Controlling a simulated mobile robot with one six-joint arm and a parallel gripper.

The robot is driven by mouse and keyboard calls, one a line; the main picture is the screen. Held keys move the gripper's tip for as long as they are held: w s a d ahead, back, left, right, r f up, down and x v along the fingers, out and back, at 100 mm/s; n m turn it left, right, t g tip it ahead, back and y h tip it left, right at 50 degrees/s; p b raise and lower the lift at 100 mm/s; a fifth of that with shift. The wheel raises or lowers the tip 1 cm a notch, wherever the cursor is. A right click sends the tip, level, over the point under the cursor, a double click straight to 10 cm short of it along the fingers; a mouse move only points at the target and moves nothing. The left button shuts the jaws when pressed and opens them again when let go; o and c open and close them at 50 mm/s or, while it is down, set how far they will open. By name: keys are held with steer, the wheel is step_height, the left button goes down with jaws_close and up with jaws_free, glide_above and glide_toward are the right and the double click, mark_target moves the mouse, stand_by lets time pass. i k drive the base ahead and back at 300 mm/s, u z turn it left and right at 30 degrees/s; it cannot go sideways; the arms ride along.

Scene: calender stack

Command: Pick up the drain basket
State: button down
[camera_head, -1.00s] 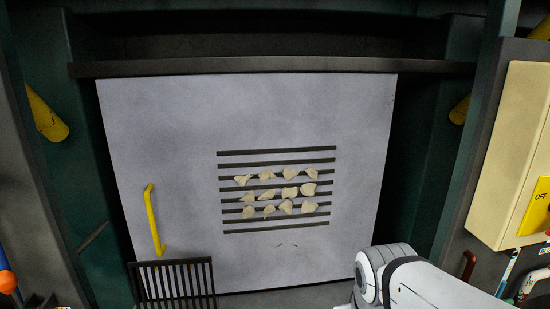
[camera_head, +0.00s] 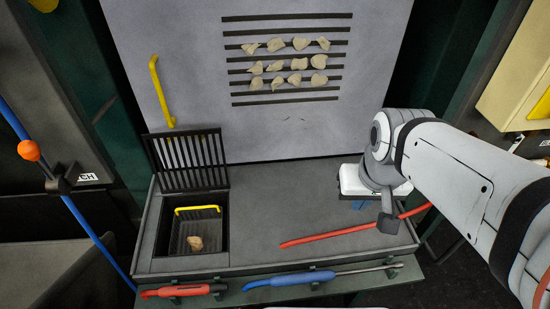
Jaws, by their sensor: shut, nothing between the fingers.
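The drain basket (camera_head: 184,233) is a dark box with a yellow handle (camera_head: 198,209) across its far side. It sits in a square recess at the left of the grey tray-like deck, with one beige lump (camera_head: 195,243) inside it. A dark slatted grate (camera_head: 187,160) stands raised behind the recess. My gripper (camera_head: 388,224) is at the right of the deck, well apart from the basket. It is shut and empty, and its tip overlaps a red rod in the picture; I cannot tell whether they touch.
The red rod (camera_head: 325,237) slants across the deck. Red-handled (camera_head: 180,291) and blue-handled (camera_head: 290,280) tools lie along the front edge. A pale panel (camera_head: 190,45) with slots and several beige lumps stands behind. A blue pole (camera_head: 92,235) rises at left. The deck's middle (camera_head: 270,200) is clear.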

mark_target(207, 222)
steer(key=u, duration=1.45)
